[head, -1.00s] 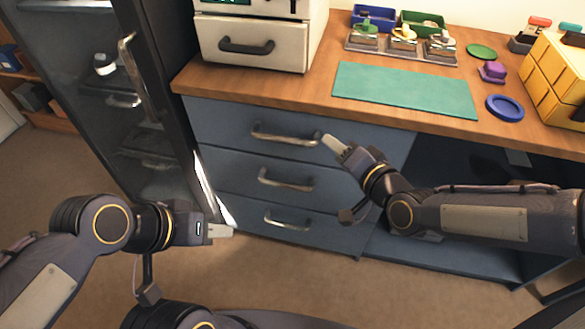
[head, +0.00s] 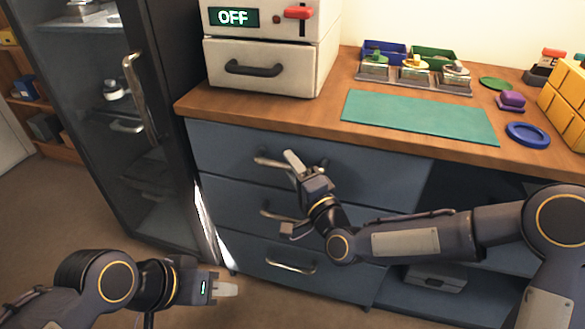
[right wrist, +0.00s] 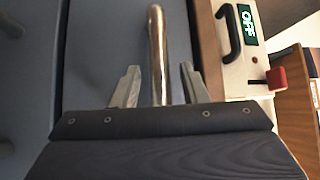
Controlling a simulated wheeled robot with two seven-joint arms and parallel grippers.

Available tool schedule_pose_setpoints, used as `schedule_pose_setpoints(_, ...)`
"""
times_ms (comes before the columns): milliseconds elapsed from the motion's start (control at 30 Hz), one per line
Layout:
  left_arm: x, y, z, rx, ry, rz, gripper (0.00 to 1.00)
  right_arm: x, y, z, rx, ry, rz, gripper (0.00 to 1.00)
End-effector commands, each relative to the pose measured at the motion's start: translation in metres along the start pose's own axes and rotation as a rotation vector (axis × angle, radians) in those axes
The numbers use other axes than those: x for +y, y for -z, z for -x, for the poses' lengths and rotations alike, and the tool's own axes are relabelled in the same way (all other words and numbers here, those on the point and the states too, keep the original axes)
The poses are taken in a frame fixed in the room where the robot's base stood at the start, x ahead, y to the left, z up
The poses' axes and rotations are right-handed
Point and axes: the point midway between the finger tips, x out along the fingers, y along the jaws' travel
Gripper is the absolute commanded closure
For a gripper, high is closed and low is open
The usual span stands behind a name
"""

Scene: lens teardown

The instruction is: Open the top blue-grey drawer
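The top blue-grey drawer (head: 378,176) is closed, flush with the cabinet front under the wooden worktop. Its silver bar handle (head: 268,162) is partly hidden by my right gripper (head: 293,160) in the head view. In the right wrist view the handle (right wrist: 157,50) runs between the two fingers of my right gripper (right wrist: 158,88), with a gap on each side, so the gripper is open around it. My left gripper (head: 228,290) is low at the left, in front of the cabinet and away from the drawers; its finger spacing is not clear.
Two more drawers (head: 245,205) are below, the middle one's handle partly covered by my right arm. A glass-door cabinet (head: 150,190) stands at the left. A white unit reading OFF (head: 262,68) and a green mat (head: 418,117) are on the worktop.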

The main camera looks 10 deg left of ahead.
Motion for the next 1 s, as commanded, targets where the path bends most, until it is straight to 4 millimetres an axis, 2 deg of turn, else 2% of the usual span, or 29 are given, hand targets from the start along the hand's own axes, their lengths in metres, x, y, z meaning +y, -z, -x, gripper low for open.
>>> schedule_pose_setpoints(300, -0.0001, -0.0003, -0.0004, 0.000, 0.000, 0.000, 0.64, 0.0001, -0.0002, -0.0043, 0.000, 0.000, 0.001, 0.60)
schedule_pose_setpoints(600, -0.0001, -0.0003, -0.0004, 0.000, 0.000, 0.000, 0.64, 0.0000, -0.0001, -0.0041, 0.000, 0.000, 0.001, 0.98)
schedule_pose_setpoints(633, -0.0002, -0.0003, -0.0004, 0.000, 0.000, 0.000, 0.64, 0.0000, -0.0001, -0.0041, 0.000, 0.000, 0.001, 1.00)
schedule_pose_setpoints(1000, -0.0011, -0.0013, -0.0024, 0.000, 0.000, 0.000, 0.64, 0.0009, -0.0002, -0.0038, 0.000, 0.000, 0.001, 1.00)
